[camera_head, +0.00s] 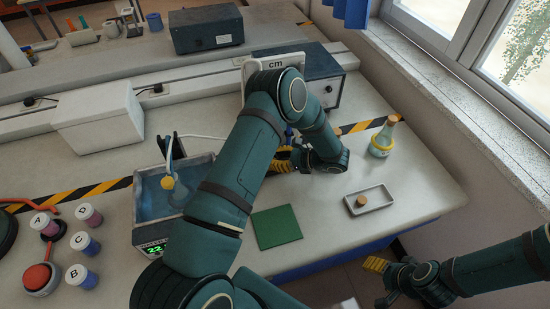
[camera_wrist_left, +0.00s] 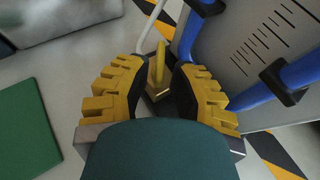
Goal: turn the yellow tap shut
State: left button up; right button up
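The yellow tap (camera_wrist_left: 158,72) shows in the left wrist view as a yellow lever on a squarish base, between the fingers of my left gripper (camera_wrist_left: 160,75). The fingers are apart, one on each side of the lever, with gaps visible; I see no contact. In the head view my left gripper (camera_head: 284,160) is low over the bench behind my forearm, and the tap is hidden there. My right gripper (camera_head: 376,265) is off the bench's front edge at the lower right, with its yellow finger pads showing; its opening cannot be made out.
A board with a scale and blue tubing (camera_wrist_left: 272,66) stands close right of the tap. A white hose (camera_wrist_left: 152,28) runs up from it. A blue water bath (camera_head: 150,205), green mat (camera_head: 277,227), bottle (camera_head: 383,140) and small tray (camera_head: 378,203) surround the arm.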

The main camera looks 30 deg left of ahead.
pick_arm(q)
jog(key=shift+s+a+f, duration=0.15)
jog(key=shift+a+f, duration=0.1)
jog(key=shift+a, duration=0.2)
grip_shut()
